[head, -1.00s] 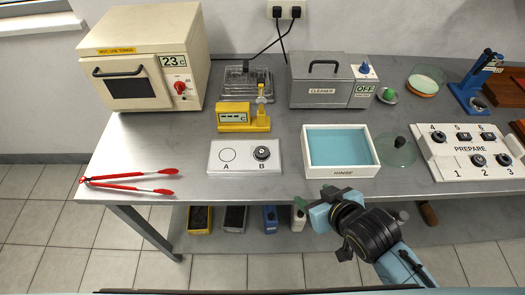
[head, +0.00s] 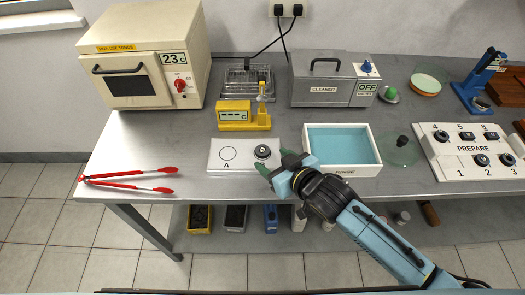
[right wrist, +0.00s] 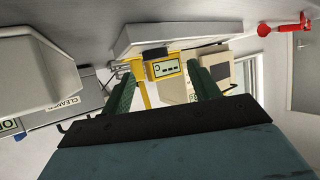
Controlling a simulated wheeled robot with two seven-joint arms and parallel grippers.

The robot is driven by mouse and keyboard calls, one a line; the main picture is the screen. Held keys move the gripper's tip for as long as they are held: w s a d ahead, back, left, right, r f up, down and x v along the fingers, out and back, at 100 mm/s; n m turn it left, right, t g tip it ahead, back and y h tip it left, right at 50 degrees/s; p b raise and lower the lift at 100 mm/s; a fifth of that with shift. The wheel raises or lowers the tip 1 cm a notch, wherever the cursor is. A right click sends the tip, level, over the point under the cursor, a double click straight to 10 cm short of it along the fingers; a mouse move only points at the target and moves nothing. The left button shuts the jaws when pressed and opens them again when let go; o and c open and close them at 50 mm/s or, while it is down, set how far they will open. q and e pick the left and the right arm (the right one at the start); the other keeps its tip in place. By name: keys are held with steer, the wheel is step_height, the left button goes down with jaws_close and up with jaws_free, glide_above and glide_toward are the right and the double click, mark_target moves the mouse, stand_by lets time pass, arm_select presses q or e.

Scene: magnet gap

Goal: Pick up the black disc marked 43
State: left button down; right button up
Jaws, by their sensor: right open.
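A black disc (head: 263,152) sits at spot B on the white A/B plate (head: 215,163); no number is readable on it. In the right wrist view a dark piece, likely this disc (right wrist: 154,52), shows against the plate (right wrist: 150,34), between the finger lines. My right gripper (head: 278,163) is open, just in front and to the right of the disc, apart from it. Its green fingers show in the right wrist view (right wrist: 162,90) with nothing between them. My left gripper is out of view.
A white rinse tray (head: 357,171) stands right of my gripper. A yellow instrument (head: 235,126) stands behind the plate. Red tongs (head: 125,182) lie at front left, an oven (head: 150,55) behind. A cleaner (head: 322,88) stands at the back.

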mark_target(263, 151)
steer(key=x, duration=0.3)
steer(key=shift+w+f, duration=0.15)
steer(key=shift+w, duration=0.35)
steer(key=shift+w+a+f, duration=0.2)
steer(key=shift+w, duration=0.15)
steer(key=shift+c, duration=0.4)
steer(key=c, duration=1)
